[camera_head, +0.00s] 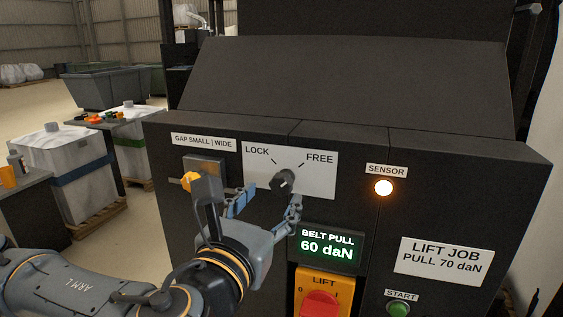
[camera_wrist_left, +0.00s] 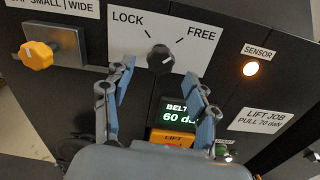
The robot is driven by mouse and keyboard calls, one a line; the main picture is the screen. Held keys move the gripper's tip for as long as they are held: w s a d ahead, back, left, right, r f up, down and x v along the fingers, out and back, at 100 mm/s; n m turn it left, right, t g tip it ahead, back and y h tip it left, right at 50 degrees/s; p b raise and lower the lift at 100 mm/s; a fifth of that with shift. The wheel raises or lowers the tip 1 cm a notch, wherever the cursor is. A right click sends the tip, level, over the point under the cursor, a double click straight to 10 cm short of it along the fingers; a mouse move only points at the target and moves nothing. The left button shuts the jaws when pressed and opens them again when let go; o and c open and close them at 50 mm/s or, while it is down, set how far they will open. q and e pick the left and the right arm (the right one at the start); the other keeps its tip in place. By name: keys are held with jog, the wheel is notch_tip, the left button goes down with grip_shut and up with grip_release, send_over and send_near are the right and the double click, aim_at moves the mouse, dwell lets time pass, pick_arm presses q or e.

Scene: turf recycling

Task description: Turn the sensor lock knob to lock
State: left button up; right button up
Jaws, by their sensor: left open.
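The sensor lock knob (camera_head: 283,181) is a dark round knob on a white plate (camera_head: 318,185) marked LOCK at upper left and FREE at upper right. It also shows in the left wrist view (camera_wrist_left: 160,59). I cannot tell surely which mark it points to. My left gripper (camera_head: 270,197) is open in front of the panel, just below the knob. In the left wrist view its two blue-padded fingers (camera_wrist_left: 160,72) stand apart, to the lower left and lower right of the knob, with nothing held. My right gripper is not in view.
An orange knob (camera_wrist_left: 37,55) sits left of the plate under a GAP SMALL | WIDE label. The orange SENSOR lamp (camera_head: 383,187) is lit at right. A display (camera_head: 327,246) reads BELT PULL 60 daN, above a red LIFT switch (camera_head: 320,304). A green START button (camera_head: 398,309) is lower right.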

aim_at(280, 187)
pick_arm(q)
jog(key=p+x, duration=0.2)
jog(key=x, duration=0.3)
jog(key=shift+p, duration=0.4)
jog(key=shift+w+d+f, duration=0.1)
jog(key=shift+w+d, duration=0.1)
jog(key=shift+w, duration=0.25)
jog(key=shift+s, duration=0.1)
jog(key=c, duration=1.2)
jog(key=shift+o, duration=0.2)
